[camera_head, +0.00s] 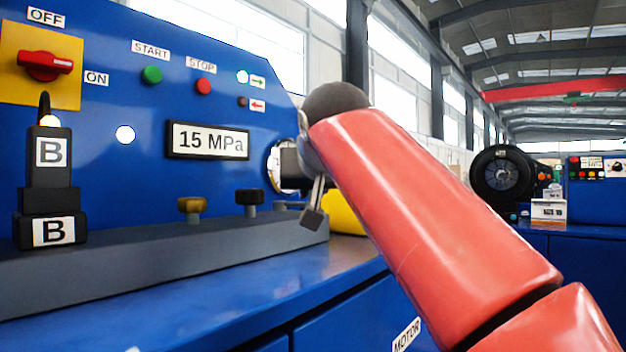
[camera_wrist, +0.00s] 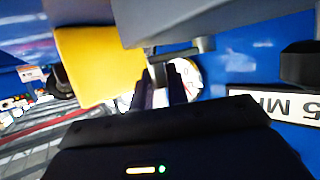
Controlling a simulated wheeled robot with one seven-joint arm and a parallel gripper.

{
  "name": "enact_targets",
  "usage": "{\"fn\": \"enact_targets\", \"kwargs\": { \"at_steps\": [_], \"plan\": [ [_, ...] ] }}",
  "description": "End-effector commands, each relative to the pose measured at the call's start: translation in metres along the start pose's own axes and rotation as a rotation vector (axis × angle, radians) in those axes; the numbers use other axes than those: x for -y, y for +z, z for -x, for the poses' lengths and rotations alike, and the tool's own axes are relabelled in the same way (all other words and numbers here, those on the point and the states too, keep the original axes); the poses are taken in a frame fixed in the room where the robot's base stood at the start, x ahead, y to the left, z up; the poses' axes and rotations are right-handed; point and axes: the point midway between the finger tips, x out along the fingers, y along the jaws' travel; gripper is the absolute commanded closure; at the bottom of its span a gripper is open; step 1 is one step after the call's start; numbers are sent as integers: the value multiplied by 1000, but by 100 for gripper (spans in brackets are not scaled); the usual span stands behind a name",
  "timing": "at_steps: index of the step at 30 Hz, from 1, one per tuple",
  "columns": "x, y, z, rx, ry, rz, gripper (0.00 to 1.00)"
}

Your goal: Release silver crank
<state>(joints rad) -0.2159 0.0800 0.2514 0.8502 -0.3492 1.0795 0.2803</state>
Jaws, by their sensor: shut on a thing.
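The silver crank (camera_wrist: 204,45) shows in the wrist view as a grey metal bar below the grey ledge. One end of it reaches down between the two dark fingers of my gripper (camera_wrist: 160,86), which is shut on it. In the head view, a metal lever with a dark grey end (camera_head: 313,217) hangs at the right end of the ledge, just below my wrist. My red arm hides much of that area, and the fingers cannot be made out clearly there.
A blue machine panel (camera_head: 110,110) carries a red rotary switch (camera_head: 45,66), buttons and a "15 MPa" display (camera_head: 208,140). A round white dial (camera_wrist: 188,76) sits behind the fingers. A yellow part (camera_wrist: 95,62) is close beside them. A grey ledge (camera_head: 150,255) holds blocks marked B (camera_head: 52,205).

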Motion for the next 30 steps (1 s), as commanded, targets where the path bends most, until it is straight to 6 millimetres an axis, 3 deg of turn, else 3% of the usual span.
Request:
{"fn": "enact_targets", "kwargs": {
  "at_steps": [9, 19, 20, 24, 30],
  "plan": [
    [4, 3, 8, 0, 149, -60, 100],
    [3, 4, 8, -3, 156, -66, 100],
    [3, 4, 8, -3, 156, -66, 82],
    [3, 4, 8, -3, 156, -65, 63],
    [3, 3, 8, -3, 156, -65, 63]
  ]
}}
